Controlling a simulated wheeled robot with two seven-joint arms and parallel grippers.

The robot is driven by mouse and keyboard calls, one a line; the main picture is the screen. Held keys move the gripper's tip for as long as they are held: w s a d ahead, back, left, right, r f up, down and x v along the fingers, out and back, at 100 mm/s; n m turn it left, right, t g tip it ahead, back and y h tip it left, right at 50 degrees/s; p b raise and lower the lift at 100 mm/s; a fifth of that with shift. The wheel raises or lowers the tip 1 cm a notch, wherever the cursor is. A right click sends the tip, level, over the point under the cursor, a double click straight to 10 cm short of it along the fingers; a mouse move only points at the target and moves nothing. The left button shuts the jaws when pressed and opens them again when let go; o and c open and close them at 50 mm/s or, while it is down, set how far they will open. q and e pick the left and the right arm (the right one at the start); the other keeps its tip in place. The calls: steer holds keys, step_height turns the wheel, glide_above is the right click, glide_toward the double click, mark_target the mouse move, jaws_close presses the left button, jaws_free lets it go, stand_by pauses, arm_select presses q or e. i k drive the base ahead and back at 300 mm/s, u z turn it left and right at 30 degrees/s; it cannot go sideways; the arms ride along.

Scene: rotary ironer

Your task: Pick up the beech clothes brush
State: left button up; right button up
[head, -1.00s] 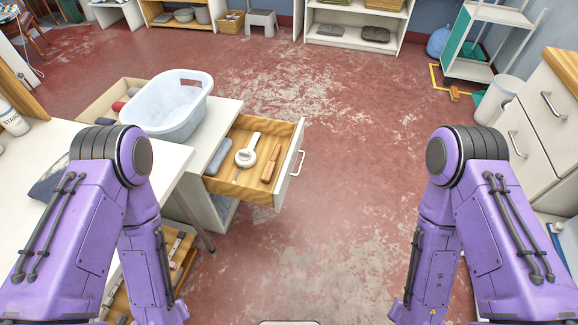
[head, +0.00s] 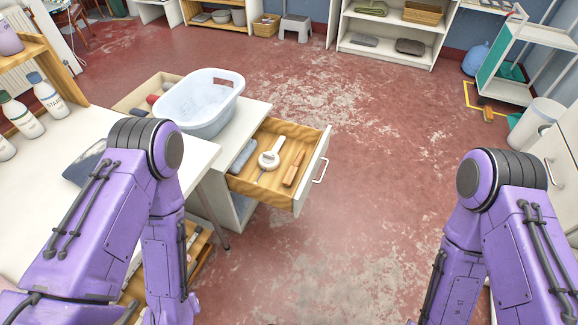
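A slim wooden brown piece (head: 294,169), which looks like the beech clothes brush, lies in the right part of the open drawer (head: 260,189). Its bristles cannot be made out at this size. A white round-headed tool with a handle (head: 269,160) lies to its left, and a grey-blue object (head: 243,156) lies farther left in the drawer. My two purple arms show at the left and right of the head view, bent downward. Both grippers are out of the picture.
A pale laundry basket (head: 200,108) stands on the white cabinet top beside the drawer. A white table with bottles (head: 48,97) is at the left. A white bin (head: 535,124) and a trolley (head: 505,88) stand at the right. The red floor right of the drawer is clear.

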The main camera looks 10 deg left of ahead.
mark_target(289, 178)
steer(key=u, duration=3.35)
steer(key=k, duration=1.3)
steer(key=z, duration=1.6)
steer(key=i, duration=0.75)
